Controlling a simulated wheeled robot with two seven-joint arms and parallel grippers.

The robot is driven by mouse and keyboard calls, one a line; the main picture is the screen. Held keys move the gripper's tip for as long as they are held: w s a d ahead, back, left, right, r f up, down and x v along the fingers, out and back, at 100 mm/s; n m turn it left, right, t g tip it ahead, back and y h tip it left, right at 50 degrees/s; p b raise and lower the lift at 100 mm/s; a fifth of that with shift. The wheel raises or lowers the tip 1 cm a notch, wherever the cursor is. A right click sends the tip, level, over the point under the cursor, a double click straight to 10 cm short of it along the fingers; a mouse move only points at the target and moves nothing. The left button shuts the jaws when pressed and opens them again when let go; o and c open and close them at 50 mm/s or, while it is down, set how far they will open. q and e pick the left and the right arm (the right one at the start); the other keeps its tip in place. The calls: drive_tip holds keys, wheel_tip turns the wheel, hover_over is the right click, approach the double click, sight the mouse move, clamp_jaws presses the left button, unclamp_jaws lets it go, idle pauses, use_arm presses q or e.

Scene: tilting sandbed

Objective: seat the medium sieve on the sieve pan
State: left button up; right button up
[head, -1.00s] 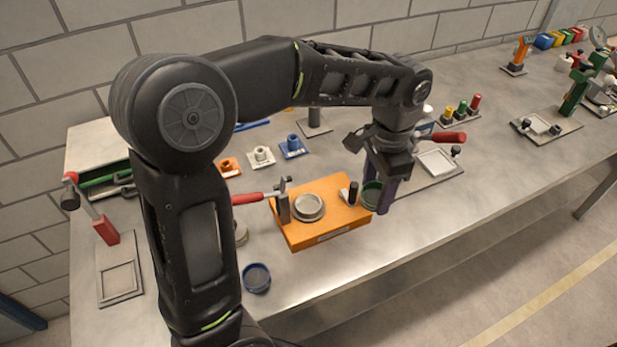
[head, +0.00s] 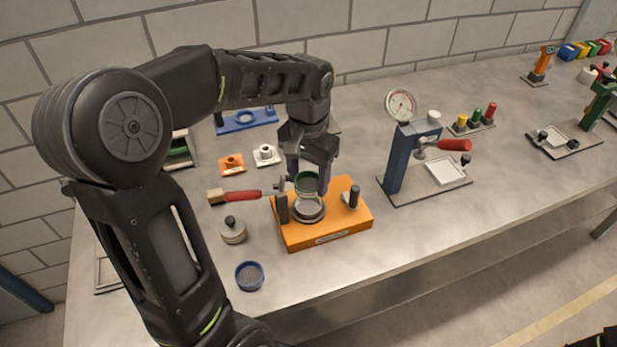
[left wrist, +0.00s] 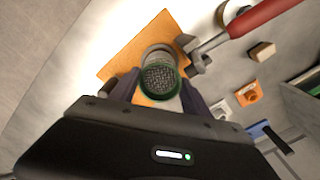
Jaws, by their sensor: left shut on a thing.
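My left gripper (head: 309,178) is shut on a green-rimmed sieve (head: 306,187) with a grey mesh. The left wrist view shows this sieve (left wrist: 159,82) between the two fingers. The round metal sieve pan (head: 309,211) sits on the orange base (head: 333,232). The sieve is over the pan and overlaps its far part in the head view; I cannot tell whether they touch. In the left wrist view the pan (left wrist: 158,50) shows partly behind the sieve.
A post with a hammer-like red-handled tool (head: 241,196) stands at the base's left, and a dark post (head: 354,196) at its right. A blue-rimmed sieve (head: 249,275) and a knobbed lid (head: 233,231) lie left. A blue gauge press (head: 400,155) stands right. The front-right table is clear.

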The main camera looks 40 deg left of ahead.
sight(308, 187)
use_arm(q)
drive_tip(key=shift+f, duration=0.15)
drive_tip(key=shift+f+b, duration=1.65)
drive_tip(key=shift+f, duration=0.3)
drive_tip(key=shift+f+b, duration=0.45)
drive_tip(key=shift+f, duration=0.2)
drive_tip(key=o, duration=1.5)
drive_tip(key=shift+c, duration=0.2)
drive_tip(key=shift+r, duration=0.15)
wheel_tip(308, 187, up, 8)
drive_tip(key=shift+f+b, duration=0.25)
drive_tip(key=shift+b, duration=0.2)
